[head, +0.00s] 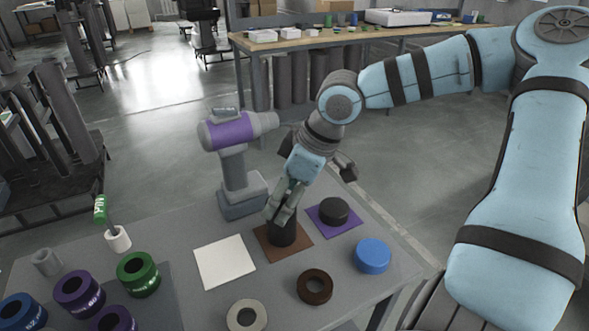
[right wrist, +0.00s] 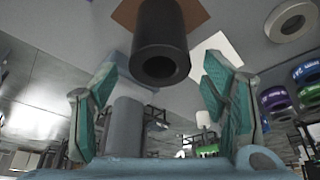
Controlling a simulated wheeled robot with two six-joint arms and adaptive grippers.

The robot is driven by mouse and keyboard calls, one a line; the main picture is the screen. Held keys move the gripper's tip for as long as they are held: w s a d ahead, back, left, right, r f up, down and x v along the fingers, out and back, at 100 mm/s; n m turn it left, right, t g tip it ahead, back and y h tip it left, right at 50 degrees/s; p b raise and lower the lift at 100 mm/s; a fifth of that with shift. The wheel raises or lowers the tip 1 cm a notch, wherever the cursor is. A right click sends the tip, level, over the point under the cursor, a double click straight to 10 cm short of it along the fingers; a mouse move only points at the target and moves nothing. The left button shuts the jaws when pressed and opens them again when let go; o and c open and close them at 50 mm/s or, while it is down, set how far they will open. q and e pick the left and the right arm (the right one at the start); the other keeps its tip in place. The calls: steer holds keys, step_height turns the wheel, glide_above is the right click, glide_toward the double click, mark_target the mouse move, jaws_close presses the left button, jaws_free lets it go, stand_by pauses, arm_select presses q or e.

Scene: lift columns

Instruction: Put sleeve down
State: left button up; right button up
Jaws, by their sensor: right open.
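A black sleeve (head: 283,234) stands upright on a brown square mat (head: 298,250) on the grey table. In the right wrist view the sleeve (right wrist: 160,30) shows its open bore, ahead of and between the spread fingers. My right gripper (head: 283,206) is open at the top of the sleeve, and its fingers partly hide the sleeve in the head view. I cannot tell whether a finger touches it. My left gripper is not in view.
A purple-grey power tool (head: 240,165) stands behind left. A black cap (head: 333,211) lies on a purple mat (head: 350,228) at right. A white mat (head: 224,261), a blue disc (head: 373,256), a brown ring (head: 315,287) and several coloured rings lie around.

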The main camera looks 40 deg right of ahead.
steer(key=p+v, duration=0.3)
steer(key=v, duration=0.6)
steer(key=shift+r, duration=0.2)
steer(key=shift+d, duration=0.1)
